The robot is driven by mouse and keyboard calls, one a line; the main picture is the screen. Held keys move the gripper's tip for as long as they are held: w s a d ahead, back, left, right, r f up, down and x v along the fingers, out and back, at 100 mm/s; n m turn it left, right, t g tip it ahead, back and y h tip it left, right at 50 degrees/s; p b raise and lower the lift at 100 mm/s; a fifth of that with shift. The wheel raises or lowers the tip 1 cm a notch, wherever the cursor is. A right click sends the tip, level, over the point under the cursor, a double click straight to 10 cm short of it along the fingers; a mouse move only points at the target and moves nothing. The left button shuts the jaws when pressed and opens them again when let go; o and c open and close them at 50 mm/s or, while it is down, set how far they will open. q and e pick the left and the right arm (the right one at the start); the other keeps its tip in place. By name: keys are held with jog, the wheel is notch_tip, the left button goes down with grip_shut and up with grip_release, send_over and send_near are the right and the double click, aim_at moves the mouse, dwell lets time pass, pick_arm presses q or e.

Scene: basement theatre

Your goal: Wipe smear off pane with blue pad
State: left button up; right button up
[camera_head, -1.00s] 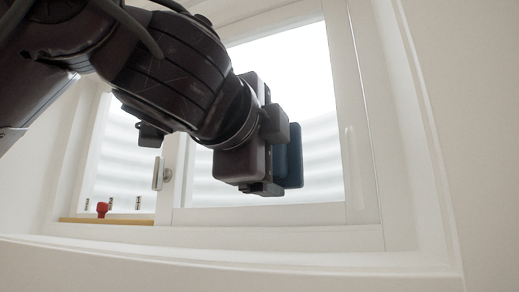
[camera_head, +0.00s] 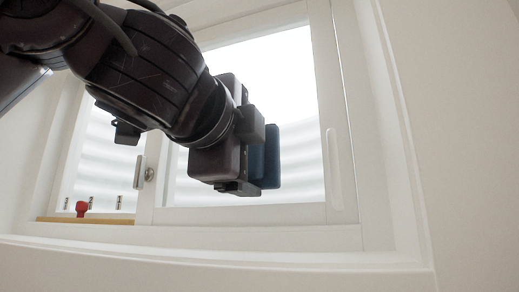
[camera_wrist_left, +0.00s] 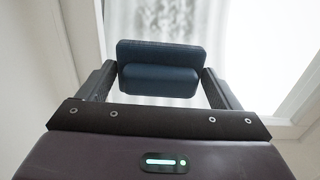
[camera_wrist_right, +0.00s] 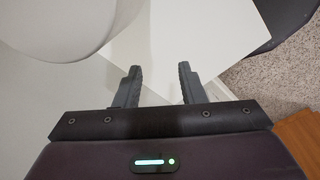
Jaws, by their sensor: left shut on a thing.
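The blue pad (camera_head: 271,157) is a dark blue block with a backing, held upright in front of the bright window pane (camera_head: 298,95). My left gripper (camera_head: 250,160) is shut on it. In the left wrist view the pad (camera_wrist_left: 160,53) sits between the two fingers, its wide face away from the gripper. I cannot tell whether it touches the glass. Mottled grey streaks (camera_wrist_left: 165,18) show beyond the pad; I cannot tell if they are the smear. My right gripper (camera_wrist_right: 159,68) shows only in its wrist view, fingers apart and empty.
The white window frame (camera_head: 340,120) surrounds the pane, with a latch (camera_head: 140,173) on its left side. A red-topped object (camera_head: 82,208) stands by a yellowish strip (camera_head: 85,220) on the sill, lower left. Near my right gripper are a white surface (camera_wrist_right: 200,35) and speckled floor (camera_wrist_right: 270,80).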

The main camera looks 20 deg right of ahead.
pick_arm(q)
jog(key=w+a+r, duration=0.3)
jog(key=w+a, duration=0.3)
jog(key=a, duration=0.2)
jog(key=shift+p, duration=0.3)
pick_arm(e)
jog(key=shift+r, duration=0.3)
dwell(0.8)
jog(key=shift+a, duration=0.1)
pick_arm(q)
jog(key=shift+s+d, duration=1.35)
jog(key=shift+d, duration=0.45)
jog(key=shift+s+d, duration=1.35)
jog(key=shift+d, duration=0.5)
jog(key=shift+s+d, duration=1.35)
jog(key=shift+d, duration=0.45)
jog(key=shift+w+a, duration=4.2)
jog(key=shift+a, duration=1.6)
jog(key=shift+b+v, duration=1.05)
jog(key=shift+v, duration=1.9)
pick_arm(e)
jog(key=shift+f, duration=1.05)
